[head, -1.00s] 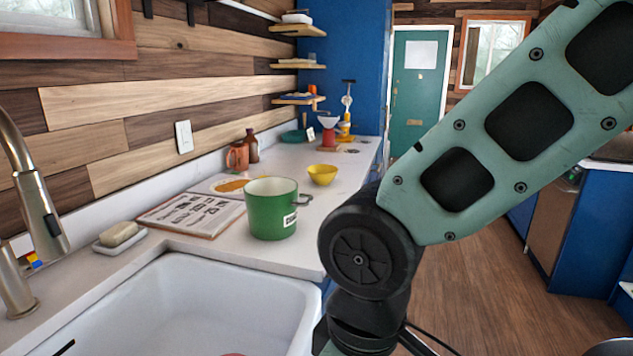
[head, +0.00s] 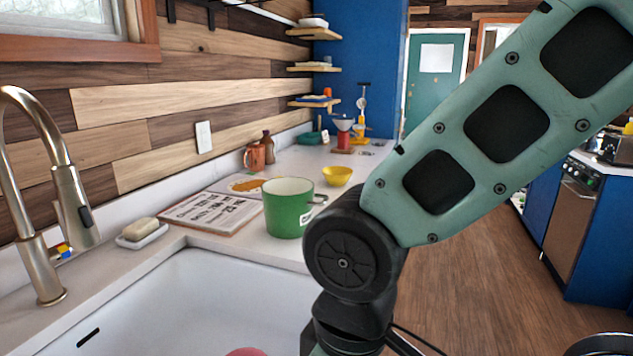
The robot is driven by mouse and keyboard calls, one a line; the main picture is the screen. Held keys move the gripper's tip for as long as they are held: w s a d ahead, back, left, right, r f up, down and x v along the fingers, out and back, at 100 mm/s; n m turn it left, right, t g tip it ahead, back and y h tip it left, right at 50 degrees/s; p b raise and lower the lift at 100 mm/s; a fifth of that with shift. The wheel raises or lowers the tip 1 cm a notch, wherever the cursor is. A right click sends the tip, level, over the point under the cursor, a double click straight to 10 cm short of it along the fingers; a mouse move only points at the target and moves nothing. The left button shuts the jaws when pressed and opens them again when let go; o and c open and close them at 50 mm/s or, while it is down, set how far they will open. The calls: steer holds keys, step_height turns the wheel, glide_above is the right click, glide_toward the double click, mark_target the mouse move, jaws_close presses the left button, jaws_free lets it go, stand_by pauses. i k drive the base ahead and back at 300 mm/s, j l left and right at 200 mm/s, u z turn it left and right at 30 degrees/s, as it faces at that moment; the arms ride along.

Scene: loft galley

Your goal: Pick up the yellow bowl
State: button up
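The yellow bowl (head: 337,176) stands upright on the white counter, behind and to the right of a large green pot. Its right edge comes close to my arm in the picture. My arm crosses the right half of the head view, in front of the counter's right edge. My gripper is not visible; the arm runs out of the bottom of the picture.
The green pot (head: 288,208) stands between the sink (head: 190,300) and the bowl. A printed board (head: 211,212), an orange mug (head: 254,157) and a soap dish (head: 142,236) are on the counter (head: 300,160). A tall faucet (head: 60,190) rises at left. Wooden floor (head: 480,270) is open at right.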

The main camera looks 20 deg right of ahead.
mark_target(337, 177)
steer(key=i+l+u, duration=0.15)
steer(key=u, duration=0.25)
steer(key=l+u, duration=0.25)
steer(key=u, duration=0.15)
steer(key=i+l+u, duration=0.2)
steer(key=l, duration=0.45)
steer(key=i+l+u, duration=0.2)
steer(key=l, duration=0.45)
steer(key=l+u, duration=0.2)
steer(key=l, duration=0.45)
steer(key=l+u, duration=0.1)
steer(key=l, duration=2.9)
steer(key=i, duration=0.1)
